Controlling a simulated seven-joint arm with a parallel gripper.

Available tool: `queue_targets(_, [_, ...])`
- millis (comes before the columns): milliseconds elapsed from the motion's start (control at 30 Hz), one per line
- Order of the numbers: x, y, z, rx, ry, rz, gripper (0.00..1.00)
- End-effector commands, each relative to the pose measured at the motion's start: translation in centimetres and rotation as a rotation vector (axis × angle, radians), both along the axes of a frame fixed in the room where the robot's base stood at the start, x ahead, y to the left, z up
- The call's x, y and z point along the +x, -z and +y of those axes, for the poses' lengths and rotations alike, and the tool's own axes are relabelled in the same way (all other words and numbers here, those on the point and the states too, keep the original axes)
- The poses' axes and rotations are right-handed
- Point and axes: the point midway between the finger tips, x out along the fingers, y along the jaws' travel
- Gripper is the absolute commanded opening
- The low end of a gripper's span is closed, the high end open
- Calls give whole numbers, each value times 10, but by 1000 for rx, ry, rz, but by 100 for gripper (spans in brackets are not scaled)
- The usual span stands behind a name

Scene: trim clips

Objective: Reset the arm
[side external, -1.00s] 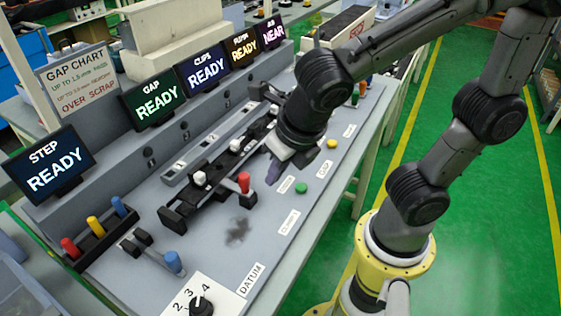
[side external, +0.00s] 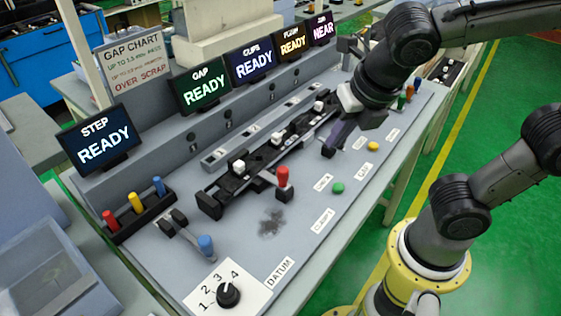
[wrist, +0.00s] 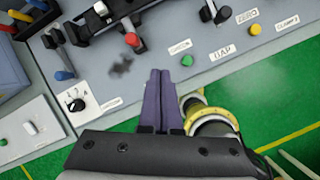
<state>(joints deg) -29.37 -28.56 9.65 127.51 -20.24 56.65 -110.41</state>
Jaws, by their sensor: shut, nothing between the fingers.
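My gripper (side external: 328,150) is shut and empty, its purple fingers pressed together. In the side view it hangs over the bench by the far half of the black clip rail (side external: 257,158). In the wrist view the closed fingers (wrist: 160,75) point toward the panel, apart from any object. White clips (side external: 238,166) sit on the rail. A red-handled lever (side external: 282,176) stands upright beside the rail. A green button (side external: 338,187) and a yellow button (side external: 373,146) lie along the near edge. The black dial (side external: 228,292) is at the front.
Several screens, including STEP (side external: 100,140) and GAP (side external: 200,90), stand along the back, most reading READY, one NEAR. A rack (side external: 140,218) holds red, yellow and blue handles. A blue-handled lever (side external: 205,242) is nearby. Green floor (side external: 510,130) lies right of the bench.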

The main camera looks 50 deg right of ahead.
Motion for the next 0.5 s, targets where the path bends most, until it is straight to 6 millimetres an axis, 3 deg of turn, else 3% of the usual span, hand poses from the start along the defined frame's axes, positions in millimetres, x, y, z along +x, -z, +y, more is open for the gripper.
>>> queue_targets(100, [-12,-6,-32,140,325,-56,0])
queue_targets(200, [-23,-6,-48,283,629,-103,0])
queue_targets(500, [-52,-3,-66,718,1480,-216,0])
